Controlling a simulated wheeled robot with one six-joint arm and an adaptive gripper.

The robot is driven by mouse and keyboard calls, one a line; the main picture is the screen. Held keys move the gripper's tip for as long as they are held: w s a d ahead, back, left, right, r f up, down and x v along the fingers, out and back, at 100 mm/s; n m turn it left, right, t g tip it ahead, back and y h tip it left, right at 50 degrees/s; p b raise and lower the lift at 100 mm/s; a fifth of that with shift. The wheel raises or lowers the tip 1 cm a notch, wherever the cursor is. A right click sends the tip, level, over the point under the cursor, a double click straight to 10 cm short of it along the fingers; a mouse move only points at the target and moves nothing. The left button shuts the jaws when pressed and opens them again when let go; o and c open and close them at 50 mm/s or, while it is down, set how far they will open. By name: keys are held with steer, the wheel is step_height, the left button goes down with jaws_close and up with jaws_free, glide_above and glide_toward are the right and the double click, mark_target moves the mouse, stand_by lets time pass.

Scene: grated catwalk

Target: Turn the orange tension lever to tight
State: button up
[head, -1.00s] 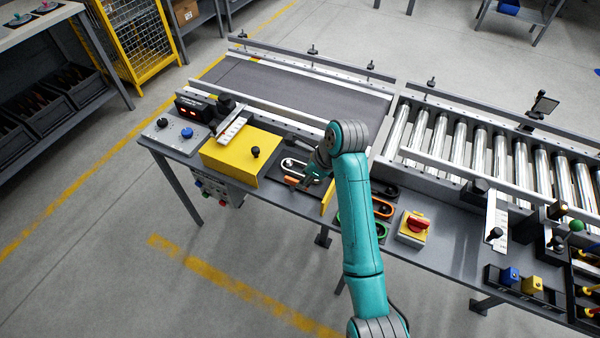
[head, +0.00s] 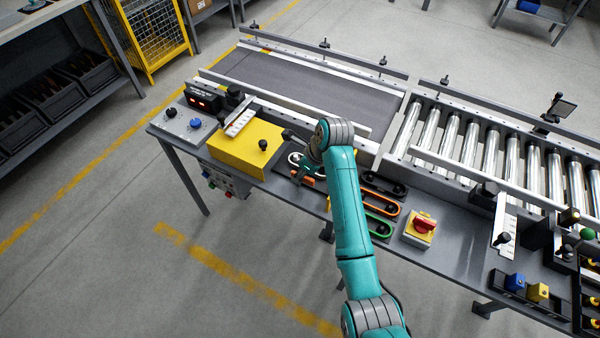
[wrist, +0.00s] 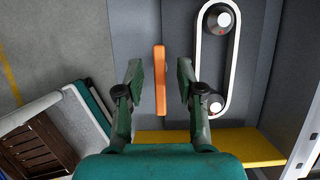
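The orange tension lever (wrist: 160,80) is a straight bar on a grey panel, upright in the wrist view. My gripper (wrist: 160,72) is open, with one finger on each side of the lever and a visible gap to both. In the head view a small piece of the orange lever (head: 308,180) shows beside my gripper (head: 299,174), and my arm hides part of that area. A white belt loop (wrist: 232,65) around two dark pulleys lies right of the lever in the wrist view.
A yellow plate (wrist: 265,147) crosses below the lever in the wrist view. In the head view a yellow box (head: 240,150) stands left of my gripper. Orange and green belt loops and a red switch (head: 424,226) are to the right. The conveyor (head: 310,90) runs behind.

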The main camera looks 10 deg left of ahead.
steer(key=shift+a+f, duration=0.15)
steer(key=shift+f, duration=0.3)
jaws_close()
